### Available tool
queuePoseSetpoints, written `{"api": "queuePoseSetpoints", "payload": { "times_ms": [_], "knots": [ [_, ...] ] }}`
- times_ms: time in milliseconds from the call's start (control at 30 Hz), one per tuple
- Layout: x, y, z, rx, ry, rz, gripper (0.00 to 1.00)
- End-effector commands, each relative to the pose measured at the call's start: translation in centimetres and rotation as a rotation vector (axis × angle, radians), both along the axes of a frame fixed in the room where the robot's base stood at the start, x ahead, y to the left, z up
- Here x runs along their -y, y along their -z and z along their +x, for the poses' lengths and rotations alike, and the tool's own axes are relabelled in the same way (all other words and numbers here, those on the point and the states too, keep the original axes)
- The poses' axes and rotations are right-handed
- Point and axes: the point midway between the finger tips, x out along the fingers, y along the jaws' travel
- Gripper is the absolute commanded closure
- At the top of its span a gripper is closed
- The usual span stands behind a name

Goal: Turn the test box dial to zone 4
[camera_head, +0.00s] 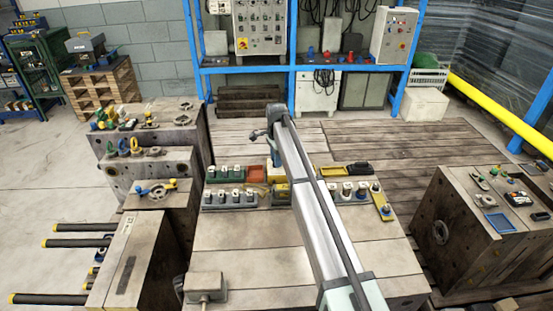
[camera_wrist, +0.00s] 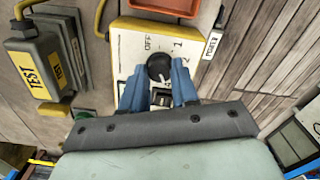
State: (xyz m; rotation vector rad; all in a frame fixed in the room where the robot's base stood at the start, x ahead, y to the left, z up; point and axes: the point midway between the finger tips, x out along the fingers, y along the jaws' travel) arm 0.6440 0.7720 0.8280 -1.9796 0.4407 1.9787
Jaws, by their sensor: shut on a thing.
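The test box (camera_wrist: 128,50) shows in the wrist view as a pale panel with a yellow edge. Its black round dial (camera_wrist: 159,66) has the printed marks OFF, 1 and 2 around its upper side. My gripper (camera_wrist: 160,75) has its two blue fingers on either side of the dial and is shut on it. I cannot tell for sure where the dial points. A dark switch shows below the dial between the fingers.
In the wrist view a yellow-and-grey TEST block (camera_wrist: 32,70) with a cable is at left, and an orange tray (camera_wrist: 165,6) is above the panel. In the head view, racks of small parts (camera_head: 232,198) stand beside my arm; the front of the wooden bench (camera_head: 245,245) is mostly clear.

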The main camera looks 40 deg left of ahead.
Motion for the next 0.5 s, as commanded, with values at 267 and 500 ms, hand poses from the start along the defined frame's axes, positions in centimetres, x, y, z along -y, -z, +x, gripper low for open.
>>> {"api": "queuePoseSetpoints", "payload": {
  "times_ms": [267,500],
  "knots": [
    [0.0,0.02,-0.11,-0.002,-0.002,0.0,0.53],
    [-0.01,0.01,-0.05,-0.001,-0.002,0.0,0.45]
  ]
}}
